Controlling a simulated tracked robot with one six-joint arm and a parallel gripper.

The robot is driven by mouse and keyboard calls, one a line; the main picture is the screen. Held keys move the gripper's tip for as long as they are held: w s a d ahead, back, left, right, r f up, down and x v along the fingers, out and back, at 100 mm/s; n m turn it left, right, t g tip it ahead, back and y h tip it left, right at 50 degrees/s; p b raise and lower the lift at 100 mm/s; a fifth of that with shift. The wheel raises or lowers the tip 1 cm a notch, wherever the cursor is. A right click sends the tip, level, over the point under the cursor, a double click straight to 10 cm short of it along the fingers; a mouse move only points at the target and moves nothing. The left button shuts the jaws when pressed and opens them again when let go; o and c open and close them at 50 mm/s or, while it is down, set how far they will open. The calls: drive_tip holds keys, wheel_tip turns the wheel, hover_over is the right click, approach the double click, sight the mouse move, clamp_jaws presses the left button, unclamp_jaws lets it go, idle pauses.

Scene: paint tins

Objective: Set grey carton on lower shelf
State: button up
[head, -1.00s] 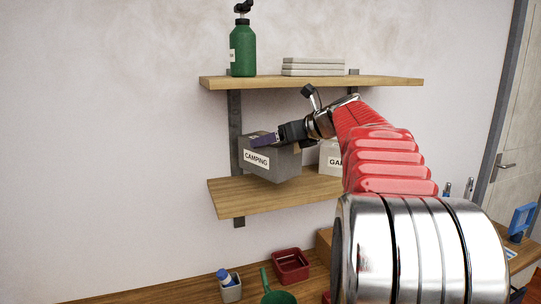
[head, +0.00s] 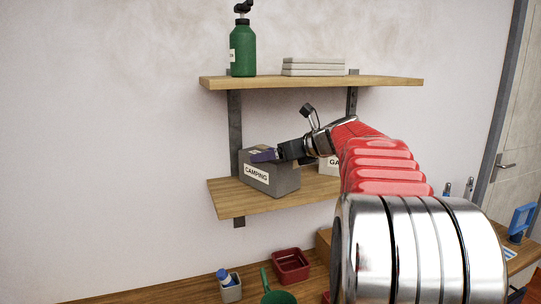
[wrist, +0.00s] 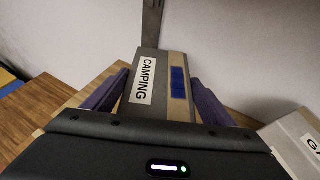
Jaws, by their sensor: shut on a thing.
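The grey carton (head: 270,176), with a white CAMPING label, is at the left part of the lower shelf (head: 232,204) in the head view. Its underside appears to be at the shelf's surface, and it looks upright. My gripper (head: 266,156) is shut on the carton's upper part. In the wrist view the carton (wrist: 163,100) lies between my two purple fingers, with its CAMPING label and a blue patch showing. My gripper and arm hide part of the shelf to the right.
A white box (head: 329,164) with a partly hidden label stands right of the carton on the lower shelf. The upper shelf (head: 310,83) above holds a green bottle (head: 242,50) and flat grey slabs (head: 313,67). Red and grey containers stand on the bench below.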

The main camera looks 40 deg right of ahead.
drive_tip(key=o, duration=1.9)
drive_tip(key=shift+f, duration=0.1)
drive_tip(key=v, duration=1.2)
drive_tip(key=shift+s, duration=0.2)
